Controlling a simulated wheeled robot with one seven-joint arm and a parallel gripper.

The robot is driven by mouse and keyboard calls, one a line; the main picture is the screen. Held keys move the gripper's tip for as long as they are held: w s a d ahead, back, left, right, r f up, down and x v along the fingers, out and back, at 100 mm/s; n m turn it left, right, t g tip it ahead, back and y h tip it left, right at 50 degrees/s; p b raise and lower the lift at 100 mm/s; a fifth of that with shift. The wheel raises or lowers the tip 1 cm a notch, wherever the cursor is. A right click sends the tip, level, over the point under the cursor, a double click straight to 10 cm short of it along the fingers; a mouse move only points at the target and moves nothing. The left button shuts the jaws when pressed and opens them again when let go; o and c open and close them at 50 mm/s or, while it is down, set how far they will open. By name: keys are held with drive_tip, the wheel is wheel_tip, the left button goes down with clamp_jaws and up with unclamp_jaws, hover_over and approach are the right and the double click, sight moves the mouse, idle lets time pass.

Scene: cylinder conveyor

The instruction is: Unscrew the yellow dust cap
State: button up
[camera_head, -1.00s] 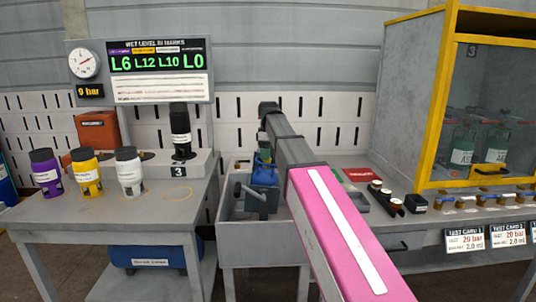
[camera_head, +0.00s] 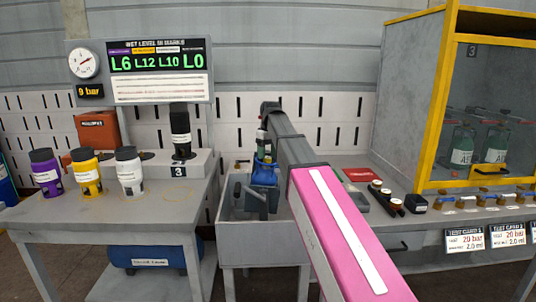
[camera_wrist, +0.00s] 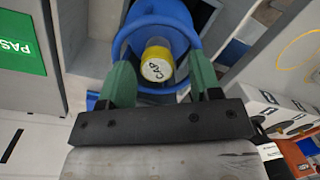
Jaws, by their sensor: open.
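The yellow dust cap (camera_wrist: 158,65), marked "CAP", sits on top of a blue cylinder (camera_wrist: 160,17) inside its blue collar ring in the wrist view. My gripper (camera_wrist: 163,76) is open, with one green finger on each side of the cap and visible gaps between fingers and cap. In the head view the blue cylinder (camera_head: 265,174) stands at the grey sink-like stand, below my gripper (camera_head: 264,152). The cap cannot be made out there, being small and hidden by the gripper.
A grey clamp or vise (camera_head: 252,197) is in front of the cylinder. Purple (camera_head: 45,173), yellow (camera_head: 87,173) and white (camera_head: 130,172) bottles stand on the left table. A yellow-framed cabinet (camera_head: 448,95) is at right. A green "PASS" panel (camera_wrist: 18,42) lies left in the wrist view.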

drive_tip(key=shift+w, duration=0.15)
drive_tip(key=shift+w+d, duration=0.1)
drive_tip(key=shift+w, duration=0.2)
drive_tip(key=shift+f, duration=0.1)
